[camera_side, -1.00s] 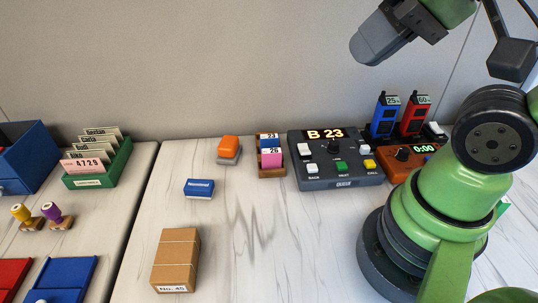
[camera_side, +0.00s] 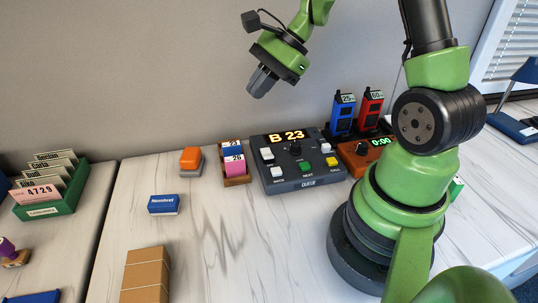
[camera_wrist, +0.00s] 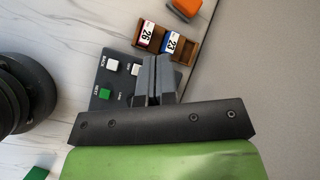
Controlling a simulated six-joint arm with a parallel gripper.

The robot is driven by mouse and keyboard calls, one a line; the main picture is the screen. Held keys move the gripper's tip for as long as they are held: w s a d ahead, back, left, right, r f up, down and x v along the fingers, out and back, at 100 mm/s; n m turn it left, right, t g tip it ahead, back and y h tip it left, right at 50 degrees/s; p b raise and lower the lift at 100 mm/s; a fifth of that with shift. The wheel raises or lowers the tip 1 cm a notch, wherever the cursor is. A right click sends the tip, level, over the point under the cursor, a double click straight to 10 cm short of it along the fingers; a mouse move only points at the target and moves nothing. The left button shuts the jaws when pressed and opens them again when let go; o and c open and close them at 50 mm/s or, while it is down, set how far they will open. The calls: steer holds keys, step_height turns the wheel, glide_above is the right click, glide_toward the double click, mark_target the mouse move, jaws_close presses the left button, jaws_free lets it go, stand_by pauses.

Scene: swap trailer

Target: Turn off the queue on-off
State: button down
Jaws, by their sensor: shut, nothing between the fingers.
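The dark grey queue console (camera_side: 301,185) stands on the counter near the wall in the side view, its display (camera_side: 287,136) lit with "B 23". It has a dark knob (camera_side: 295,148), a white control (camera_side: 267,154) at left, another (camera_side: 326,149) at right, and white, green (camera_side: 306,168) and yellow buttons in front. My gripper (camera_side: 255,88) is shut and empty, well above the console's back left. In the wrist view its fingers (camera_wrist: 154,82) hide part of the console (camera_wrist: 112,79), including the display.
A wooden tray (camera_side: 237,181) with number blocks "23" and "26" stands just left of the console. An orange timer (camera_side: 354,163) reading "0:00" and blue and red handsets (camera_side: 342,118) stand to its right. An orange-topped block (camera_side: 190,158) and blue block (camera_side: 163,206) lie further left.

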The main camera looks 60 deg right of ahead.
mark_target(269, 155)
steer(key=d+f+m, duration=0.3)
steer(key=f, duration=0.1)
steer(key=shift+w+d+t, duration=0.1)
steer(key=shift+w+t, duration=0.25)
steer(key=shift+t, duration=0.05)
steer(key=shift+f, duration=0.1)
steer(key=shift+s+a+f, duration=0.35)
steer(key=shift+f, duration=1)
steer(key=shift+s+a+f, duration=0.35)
steer(key=shift+a+f, duration=0.05)
steer(key=shift+f, duration=0.95)
steer(key=shift+s+a+f, duration=0.35)
steer(key=shift+f, duration=1)
steer(key=shift+s+a+f, duration=0.1)
steer(key=shift+f, duration=0.3)
steer(key=shift+s+a+f, duration=0.1)
steer(key=shift+f, duration=0.25)
steer(key=shift+r, duration=0.15)
steer(key=shift+w+d+r, duration=0.2)
steer(key=shift+r, duration=0.45)
